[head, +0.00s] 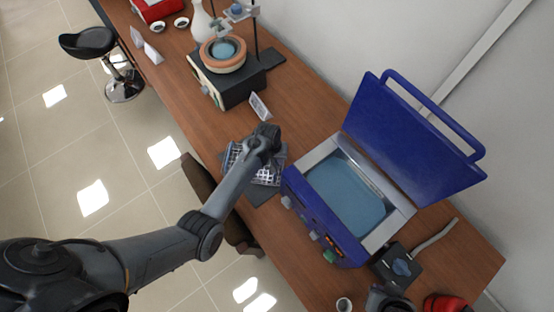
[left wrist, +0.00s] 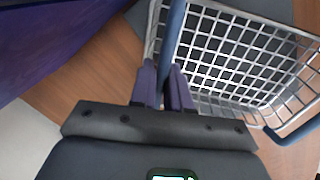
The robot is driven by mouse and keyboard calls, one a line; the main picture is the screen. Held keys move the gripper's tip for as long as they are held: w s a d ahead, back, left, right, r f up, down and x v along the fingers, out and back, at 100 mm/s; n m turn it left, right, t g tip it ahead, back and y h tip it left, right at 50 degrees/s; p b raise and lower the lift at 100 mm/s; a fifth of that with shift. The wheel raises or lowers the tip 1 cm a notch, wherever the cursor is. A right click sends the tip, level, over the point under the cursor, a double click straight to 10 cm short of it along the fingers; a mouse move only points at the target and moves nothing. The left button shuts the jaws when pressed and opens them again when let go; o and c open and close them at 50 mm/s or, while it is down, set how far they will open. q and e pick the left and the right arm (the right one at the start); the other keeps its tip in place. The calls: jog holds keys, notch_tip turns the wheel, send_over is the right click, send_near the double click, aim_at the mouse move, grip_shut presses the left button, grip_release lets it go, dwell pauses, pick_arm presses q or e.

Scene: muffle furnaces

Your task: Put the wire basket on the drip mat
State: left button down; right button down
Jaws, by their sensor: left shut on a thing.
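The wire basket (head: 268,176) is a silver mesh basket over the dark grey drip mat (head: 259,197) on the wooden bench, left of the blue bath. My left gripper (head: 264,143) is above the basket and partly hides it. In the left wrist view my left gripper (left wrist: 168,82) is shut on the basket's blue handle bar (left wrist: 173,32), and the mesh (left wrist: 235,55) spreads to the right. The mat (left wrist: 272,8) shows behind the basket there. I cannot tell whether the basket touches the mat.
The blue water bath (head: 318,222) with its raised lid (head: 415,140) stands close right of the basket. A small white sign (head: 259,106) and a heating unit with a round bowl (head: 222,52) are farther back. A dark chair (head: 200,180) stands at the bench's left edge.

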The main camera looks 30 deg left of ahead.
pick_arm(q)
jog(key=c, duration=1.1)
grip_release()
jog(key=shift+r, duration=0.5)
notch_tip(320, 180, up, 9)
jog(key=a+p, duration=0.1)
jog(key=s+a+r+m+t+y, duration=0.1)
jog(key=s+a+r+m+y, duration=0.15)
jog(key=s, duration=1.05)
jog(key=s+d+r+m+t, duration=0.1)
jog(key=s+d+r+m, duration=0.1)
jog(key=s, duration=0.4)
jog(key=s+d+r+m+t+h, duration=0.1)
jog(key=s+d+r+m, duration=0.1)
jog(key=s+r, duration=0.3)
jog(key=shift+s+r, duration=0.2)
jog(key=shift+s, duration=0.65)
jog(key=shift+r, duration=0.1)
